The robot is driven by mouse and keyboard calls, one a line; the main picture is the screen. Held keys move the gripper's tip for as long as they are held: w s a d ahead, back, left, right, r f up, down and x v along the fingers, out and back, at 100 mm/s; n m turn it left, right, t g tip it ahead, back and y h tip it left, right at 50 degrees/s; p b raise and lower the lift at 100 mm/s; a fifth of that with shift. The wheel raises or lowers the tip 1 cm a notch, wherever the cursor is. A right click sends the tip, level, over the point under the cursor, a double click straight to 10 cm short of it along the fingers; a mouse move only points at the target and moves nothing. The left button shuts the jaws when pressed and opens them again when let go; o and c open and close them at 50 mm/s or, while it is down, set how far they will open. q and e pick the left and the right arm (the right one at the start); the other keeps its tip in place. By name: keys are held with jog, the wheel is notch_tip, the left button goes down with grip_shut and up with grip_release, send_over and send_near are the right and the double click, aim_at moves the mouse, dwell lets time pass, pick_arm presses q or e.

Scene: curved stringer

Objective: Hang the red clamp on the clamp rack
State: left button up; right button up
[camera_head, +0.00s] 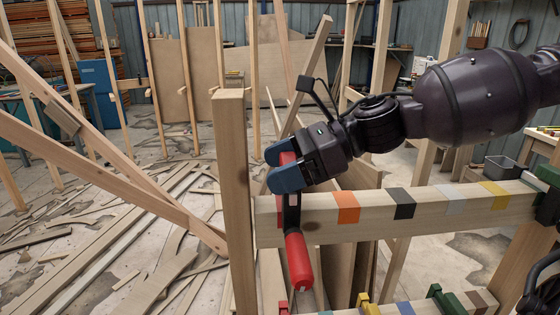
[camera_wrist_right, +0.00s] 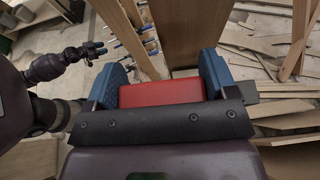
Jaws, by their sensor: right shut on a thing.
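The red clamp (camera_head: 299,262) hangs down from my right gripper (camera_head: 279,168), which is shut on its red upper part. The red part also shows between the blue fingers in the right wrist view (camera_wrist_right: 161,92). The clamp's dark bar passes in front of the left end of the clamp rack's upper wooden rail (camera_head: 430,210), with the red handle below. I cannot tell whether the clamp touches the rail. The rail has orange, black, grey and yellow bands. My left gripper (camera_wrist_right: 95,50) shows small in the right wrist view; its opening is unclear.
An upright post (camera_head: 233,190) stands just left of the rail's end. A green clamp (camera_head: 548,200) sits at the rail's right. A lower rail carries yellow (camera_head: 365,303) and green (camera_head: 441,298) clamps. Slanted beams (camera_head: 110,180) and floor scraps lie left.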

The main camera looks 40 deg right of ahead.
pick_arm(q)
jog(key=shift+s+a+f, duration=0.1)
jog(key=shift+s+f, duration=0.3)
jog(key=shift+s, duration=0.15)
pick_arm(e)
jog(key=shift+f, duration=0.25)
pick_arm(q)
jog(key=shift+w+r, duration=0.1)
jog(key=shift+w, duration=0.1)
jog(key=shift+s+f, duration=0.25)
jog(key=shift+f, duration=0.15)
pick_arm(e)
notch_tip(320, 180, down, 3)
pick_arm(q)
jog(key=shift+w+r, duration=0.1)
jog(key=shift+w+r, duration=0.25)
jog(key=shift+w, duration=0.2)
pick_arm(e)
jog(key=shift+f, duration=0.55)
